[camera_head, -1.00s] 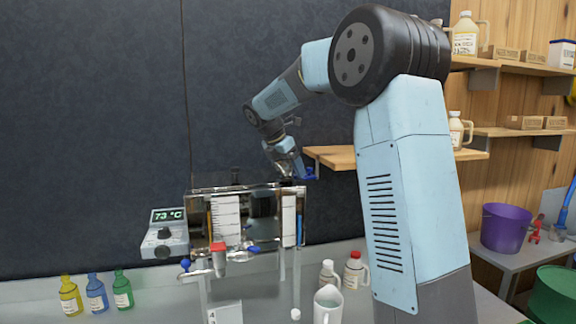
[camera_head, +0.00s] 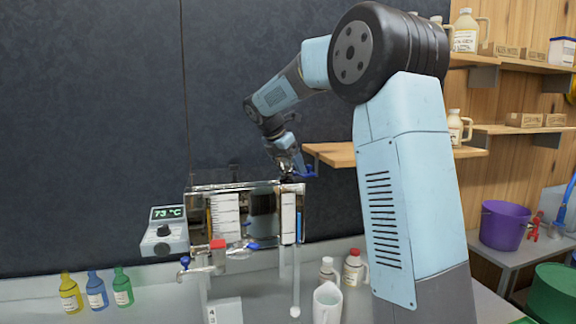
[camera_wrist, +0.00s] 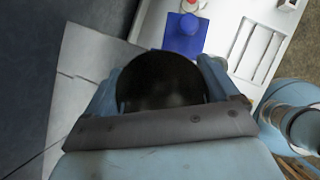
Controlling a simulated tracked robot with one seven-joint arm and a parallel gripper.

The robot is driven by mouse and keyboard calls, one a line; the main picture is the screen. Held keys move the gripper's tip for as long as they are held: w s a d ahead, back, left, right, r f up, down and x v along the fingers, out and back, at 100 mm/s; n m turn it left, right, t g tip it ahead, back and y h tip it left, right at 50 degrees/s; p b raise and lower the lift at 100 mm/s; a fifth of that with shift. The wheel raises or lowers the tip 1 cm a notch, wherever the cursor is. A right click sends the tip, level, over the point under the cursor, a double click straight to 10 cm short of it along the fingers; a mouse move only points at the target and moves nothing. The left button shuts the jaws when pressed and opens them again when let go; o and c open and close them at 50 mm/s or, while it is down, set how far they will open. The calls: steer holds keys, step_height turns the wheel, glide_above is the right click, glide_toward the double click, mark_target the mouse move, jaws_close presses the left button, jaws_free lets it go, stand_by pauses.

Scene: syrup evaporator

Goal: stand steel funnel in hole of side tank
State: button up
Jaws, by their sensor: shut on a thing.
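My gripper (camera_head: 290,172) is at the top right of the steel evaporator, just above the rim of its narrow right-hand section (camera_head: 289,220), which looks like the side tank. In the wrist view the two light-blue fingers of my gripper (camera_wrist: 160,88) lie on either side of a dark round thing (camera_wrist: 160,78), which seems to be the steel funnel seen from above. The gripper is shut on it. The funnel's spout and the hole are hidden in the wrist view, and I cannot tell whether the spout is in the hole.
A temperature display (camera_head: 166,232) stands left of the evaporator. Several small bottles (camera_head: 97,291) stand at front left. A white jug (camera_head: 327,303) and capped jugs (camera_head: 354,267) stand at front right. A wooden shelf (camera_head: 335,152) is close right of my gripper.

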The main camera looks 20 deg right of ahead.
steer(key=shift+f, duration=0.4)
stand_by(0.8)
steer(key=o, duration=0.9)
steer(key=shift+r, duration=0.1)
steer(key=shift+r, duration=3.45)
